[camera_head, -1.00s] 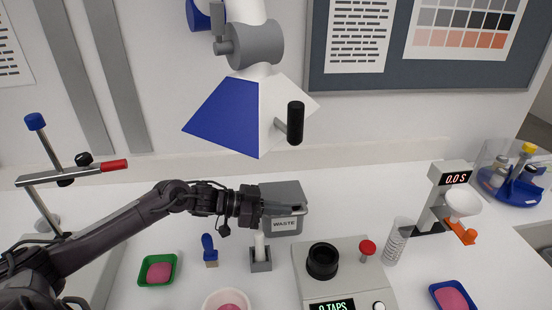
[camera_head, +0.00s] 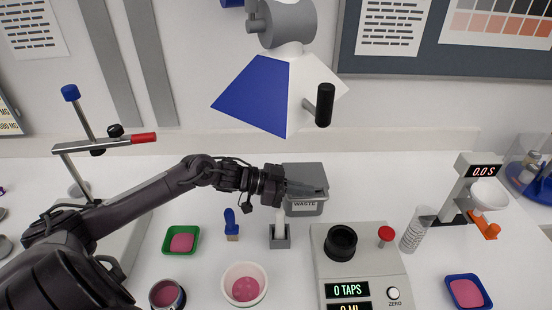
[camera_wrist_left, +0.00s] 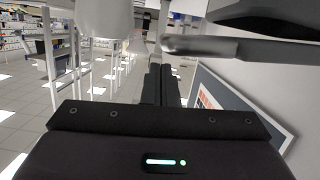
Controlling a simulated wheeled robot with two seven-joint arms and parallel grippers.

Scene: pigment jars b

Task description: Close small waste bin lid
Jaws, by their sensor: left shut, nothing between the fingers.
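The small grey waste bin (camera_head: 306,208), labelled WASTE, stands on the white bench near the back wall in the head view. Its grey lid (camera_head: 302,170) looks flat across the top, but my gripper covers part of it. I cannot tell whether it is fully seated. My left gripper (camera_head: 318,191) reaches in from the left and lies across the top front of the bin, pointing right. Its fingers are together and empty. I cannot tell whether they touch the lid. In the left wrist view the dark fingers (camera_wrist_left: 163,85) are close together, and the bin cannot be made out.
A white bottle in a grey holder (camera_head: 280,238) stands just in front of the bin. A blue-handled brush (camera_head: 231,226), green tray (camera_head: 182,241), white bowl (camera_head: 245,284) and tap counter device (camera_head: 360,262) are nearby. A blue-and-white hood (camera_head: 275,95) hangs above.

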